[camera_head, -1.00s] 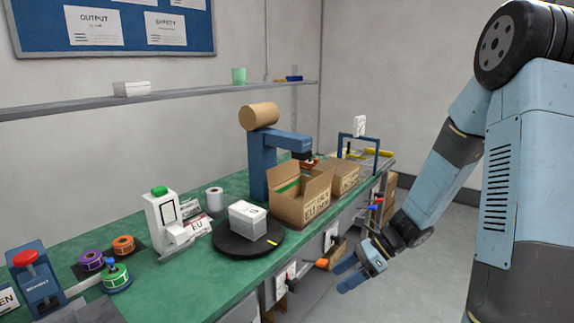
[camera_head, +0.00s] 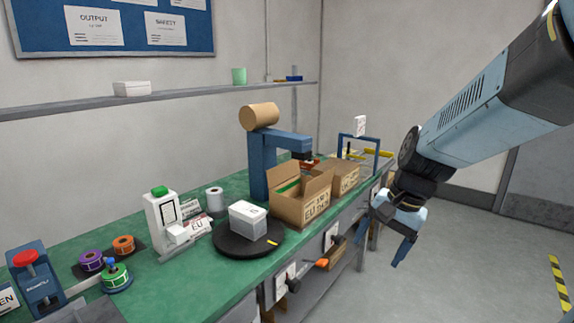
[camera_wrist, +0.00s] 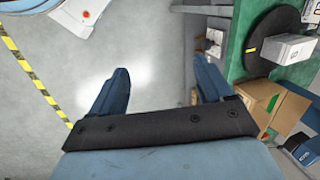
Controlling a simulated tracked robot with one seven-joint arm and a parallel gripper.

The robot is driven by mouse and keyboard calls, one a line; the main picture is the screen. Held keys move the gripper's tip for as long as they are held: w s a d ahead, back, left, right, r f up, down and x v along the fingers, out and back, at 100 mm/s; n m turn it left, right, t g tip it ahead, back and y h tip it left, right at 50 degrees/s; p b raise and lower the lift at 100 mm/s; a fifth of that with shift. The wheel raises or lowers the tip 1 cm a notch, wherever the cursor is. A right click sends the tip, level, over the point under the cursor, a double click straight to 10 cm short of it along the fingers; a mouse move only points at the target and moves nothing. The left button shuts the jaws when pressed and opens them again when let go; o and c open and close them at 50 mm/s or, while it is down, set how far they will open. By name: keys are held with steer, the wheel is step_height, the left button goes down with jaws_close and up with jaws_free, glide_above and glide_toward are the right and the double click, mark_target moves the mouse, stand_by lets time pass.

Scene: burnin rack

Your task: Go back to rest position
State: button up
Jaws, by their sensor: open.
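My gripper (camera_head: 384,228) hangs at the right of the head view, in front of the bench's front edge. Its blue fingers also show in the wrist view (camera_wrist: 160,95), spread wide apart with only grey floor between them. The gripper is open and empty, and touches nothing that I can see. The arm reaches in from the upper right with its forearm sloping down to the left.
The green bench (camera_head: 185,285) carries two cardboard boxes (camera_head: 300,208), a white box (camera_head: 248,220) on a black turntable (camera_head: 222,245), and a label printer (camera_head: 162,222). Tools hang along its front. Open floor (camera_head: 470,270) lies to the right, with yellow-black tape (camera_head: 560,283).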

steer(key=s+d+r+n+t+h, duration=0.3)
steer(key=s+r+n, duration=0.3)
steer(key=r, duration=0.4)
steer(key=shift+s+d+n+t, duration=0.4)
steer(key=shift+s+d+t, duration=0.3)
steer(key=shift+s+d, duration=0.1)
steer(key=shift+c, duration=0.2)
